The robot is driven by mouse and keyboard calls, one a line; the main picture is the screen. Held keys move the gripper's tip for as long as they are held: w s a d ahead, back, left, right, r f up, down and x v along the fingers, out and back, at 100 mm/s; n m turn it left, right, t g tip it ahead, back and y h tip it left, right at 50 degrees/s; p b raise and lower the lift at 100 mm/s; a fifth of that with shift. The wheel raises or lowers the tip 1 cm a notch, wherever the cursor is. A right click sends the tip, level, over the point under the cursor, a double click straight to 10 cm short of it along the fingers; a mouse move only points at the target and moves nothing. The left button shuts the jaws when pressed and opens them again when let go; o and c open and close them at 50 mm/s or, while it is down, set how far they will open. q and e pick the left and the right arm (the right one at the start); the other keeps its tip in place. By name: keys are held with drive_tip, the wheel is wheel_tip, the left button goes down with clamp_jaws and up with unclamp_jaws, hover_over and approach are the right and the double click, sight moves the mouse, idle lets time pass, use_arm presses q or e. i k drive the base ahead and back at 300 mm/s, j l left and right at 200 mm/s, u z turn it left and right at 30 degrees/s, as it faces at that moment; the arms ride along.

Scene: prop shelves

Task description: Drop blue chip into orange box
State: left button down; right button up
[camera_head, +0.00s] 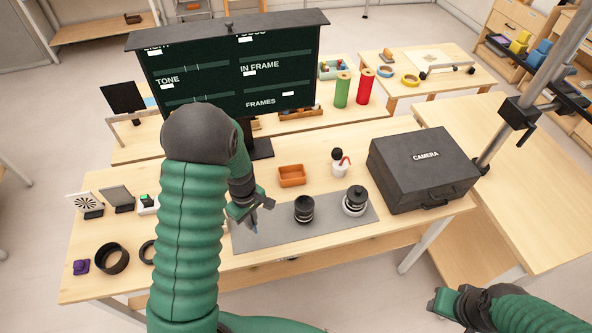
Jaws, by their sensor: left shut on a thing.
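The orange box (292,181) is a small open tray on the wooden table, behind the grey mat. My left gripper (252,219) is over the left part of the mat, to the left of and nearer than the orange box. It is shut on a small blue thing (255,230), which looks like the blue chip; only its lower tip shows below the fingers. My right gripper (440,303) is at the bottom right, off the table and apart from the task's objects; its jaw opening is unclear.
Two black lenses stand on the grey mat (330,231). A white bottle (340,164) stands right of the orange box, then a black camera case (423,170). A dark sign board (235,70) stands behind.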

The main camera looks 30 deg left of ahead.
sight(286, 183)
drive_tip(key=i, duration=0.9)
